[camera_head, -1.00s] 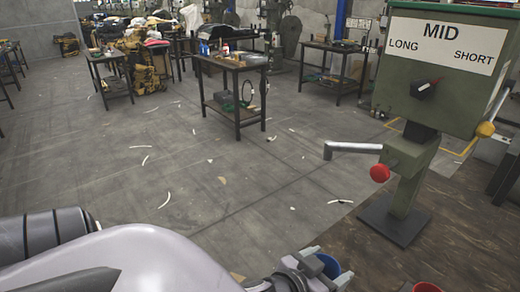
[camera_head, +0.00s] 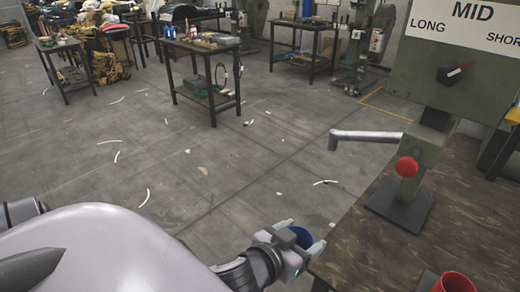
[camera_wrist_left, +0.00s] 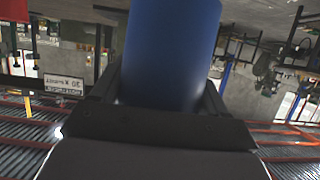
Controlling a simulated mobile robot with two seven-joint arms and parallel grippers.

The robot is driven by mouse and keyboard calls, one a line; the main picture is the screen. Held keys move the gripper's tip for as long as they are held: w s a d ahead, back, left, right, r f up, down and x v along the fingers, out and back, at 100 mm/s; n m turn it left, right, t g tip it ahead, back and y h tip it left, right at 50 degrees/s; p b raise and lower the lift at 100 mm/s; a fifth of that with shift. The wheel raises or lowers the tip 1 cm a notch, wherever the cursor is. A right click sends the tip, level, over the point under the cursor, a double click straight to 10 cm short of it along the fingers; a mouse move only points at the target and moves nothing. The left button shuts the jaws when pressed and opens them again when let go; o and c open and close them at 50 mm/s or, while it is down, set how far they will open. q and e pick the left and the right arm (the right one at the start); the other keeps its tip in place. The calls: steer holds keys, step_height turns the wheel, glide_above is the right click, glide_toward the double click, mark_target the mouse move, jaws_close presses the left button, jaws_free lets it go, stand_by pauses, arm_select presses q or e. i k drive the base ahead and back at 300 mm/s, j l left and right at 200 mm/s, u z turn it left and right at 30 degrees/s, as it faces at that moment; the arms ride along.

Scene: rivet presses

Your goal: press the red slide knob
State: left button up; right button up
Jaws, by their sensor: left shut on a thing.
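The red slide knob (camera_head: 406,166) is a round red ball on the front of the green press (camera_head: 430,130), below its sign box. My left gripper (camera_head: 304,236) is low in the middle of the head view, shut on a blue cylinder that looks like a cup (camera_head: 301,238). The blue cylinder (camera_wrist_left: 170,55) fills the space between the fingers in the left wrist view. The gripper is left of and nearer than the knob, apart from it, near the table's left edge. My right gripper is in neither view.
The press stands on a dark wooden table (camera_head: 365,245). A grey bent lever (camera_head: 365,136) sticks out left from it. A dial (camera_head: 452,73) sits under the MID, LONG, SHORT sign. A red cup (camera_head: 455,283) is at the front. Open floor lies left, with small scraps.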

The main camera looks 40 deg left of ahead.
mark_target(406, 167)
steer(key=j, duration=0.65)
steer(key=i+j, duration=0.4)
